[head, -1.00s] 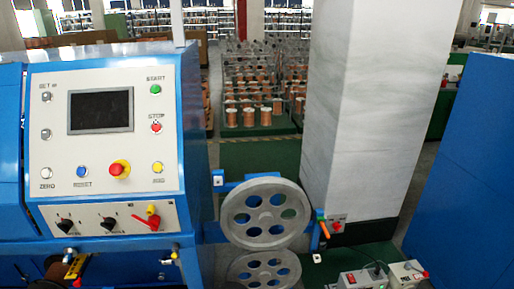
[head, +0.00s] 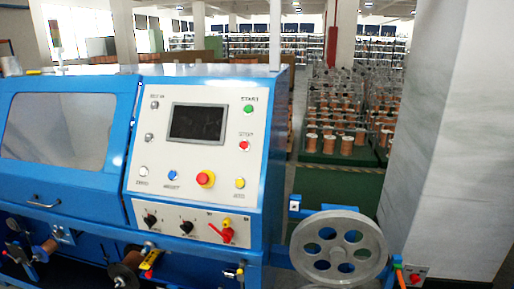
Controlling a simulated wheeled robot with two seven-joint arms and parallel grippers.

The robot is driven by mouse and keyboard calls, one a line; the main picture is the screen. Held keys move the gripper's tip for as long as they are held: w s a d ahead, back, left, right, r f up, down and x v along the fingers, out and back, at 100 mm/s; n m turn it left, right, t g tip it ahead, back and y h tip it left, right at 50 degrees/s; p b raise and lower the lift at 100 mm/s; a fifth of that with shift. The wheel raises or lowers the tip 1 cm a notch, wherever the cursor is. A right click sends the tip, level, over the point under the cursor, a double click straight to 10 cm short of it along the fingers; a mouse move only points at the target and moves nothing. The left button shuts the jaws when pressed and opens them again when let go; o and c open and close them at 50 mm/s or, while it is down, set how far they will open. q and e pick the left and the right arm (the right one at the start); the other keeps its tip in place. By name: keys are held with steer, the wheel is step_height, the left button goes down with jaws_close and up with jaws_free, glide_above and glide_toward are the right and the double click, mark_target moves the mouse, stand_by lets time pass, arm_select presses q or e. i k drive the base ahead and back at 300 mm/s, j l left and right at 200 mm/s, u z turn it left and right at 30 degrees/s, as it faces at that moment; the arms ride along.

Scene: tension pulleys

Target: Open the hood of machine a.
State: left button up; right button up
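A blue machine (head: 262,200) fills the left half of the head view; no label shows whether it is machine a. Its hood (head: 75,190) at the left has a greyish window (head: 60,130) and a small handle (head: 43,203) on its lower front. The hood looks closed. A control panel (head: 195,140) with a dark screen, several buttons and a red emergency stop (head: 205,179) is to the right of the hood. Neither of my grippers is in view.
A grey spoked pulley wheel (head: 340,248) sticks out at the machine's right side. A white pillar (head: 450,130) stands at the right. Copper spools (head: 345,146) stand on racks behind. Small spools (head: 125,275) sit below the machine's front.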

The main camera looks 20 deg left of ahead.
mark_target(91, 194)
steer(key=u, duration=2.25)
steer(key=i, duration=0.35)
